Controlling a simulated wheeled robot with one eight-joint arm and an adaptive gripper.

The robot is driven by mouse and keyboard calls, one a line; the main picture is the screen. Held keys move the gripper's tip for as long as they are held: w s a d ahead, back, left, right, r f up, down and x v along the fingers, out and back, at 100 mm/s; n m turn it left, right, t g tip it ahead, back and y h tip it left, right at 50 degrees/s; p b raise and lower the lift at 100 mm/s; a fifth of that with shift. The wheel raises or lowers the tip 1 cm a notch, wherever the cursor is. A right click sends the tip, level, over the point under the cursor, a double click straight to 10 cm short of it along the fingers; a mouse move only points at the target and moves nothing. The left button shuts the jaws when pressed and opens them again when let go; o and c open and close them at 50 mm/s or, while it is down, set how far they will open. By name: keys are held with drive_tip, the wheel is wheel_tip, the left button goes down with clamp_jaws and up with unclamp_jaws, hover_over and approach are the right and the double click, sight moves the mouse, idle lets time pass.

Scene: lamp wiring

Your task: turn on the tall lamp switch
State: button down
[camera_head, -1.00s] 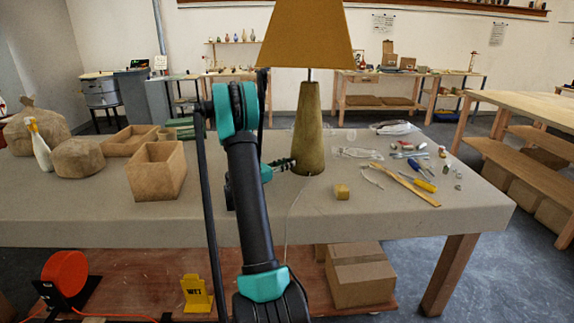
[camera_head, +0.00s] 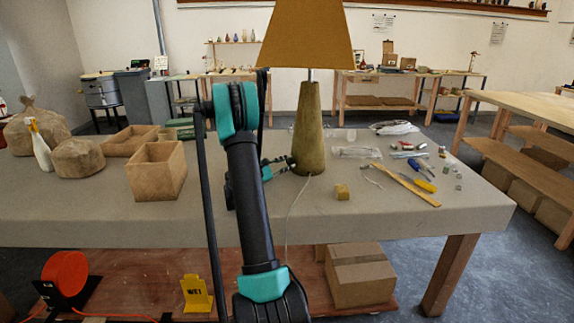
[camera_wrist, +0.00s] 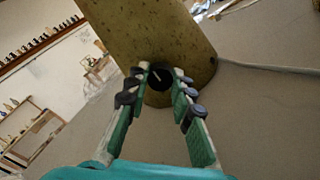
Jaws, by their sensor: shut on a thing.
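The tall lamp stands on the grey table, with a mustard shade (camera_head: 306,38) and a tapered olive-brown base (camera_head: 308,130). The base fills the upper middle of the wrist view (camera_wrist: 150,40). A round dark switch knob (camera_wrist: 159,78) with a light line across it sits low on the base. My gripper (camera_wrist: 160,72) is shut on this knob, its fingertips at either side of it. In the head view my gripper (camera_head: 288,162) reaches the lamp base from the left; the knob is hidden there.
A small yellow block (camera_head: 342,192), a wooden ruler (camera_head: 412,188) and a screwdriver (camera_head: 420,182) lie right of the lamp. An open cardboard box (camera_head: 158,180) stands left. A pale cord (camera_head: 291,205) runs from the lamp over the table's front edge.

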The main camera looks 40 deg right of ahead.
drive_tip(key=m, duration=0.6)
drive_tip(key=shift+m, duration=0.3)
idle(0.5)
drive_tip(key=c, duration=1.3)
unclamp_jaws()
drive_tip(key=shift+a, duration=0.15)
drive_tip(key=a, duration=1)
drive_tip(key=shift+s+a, duration=0.25)
drive_tip(key=shift+a, duration=0.65)
drive_tip(key=shift+s, duration=0.1)
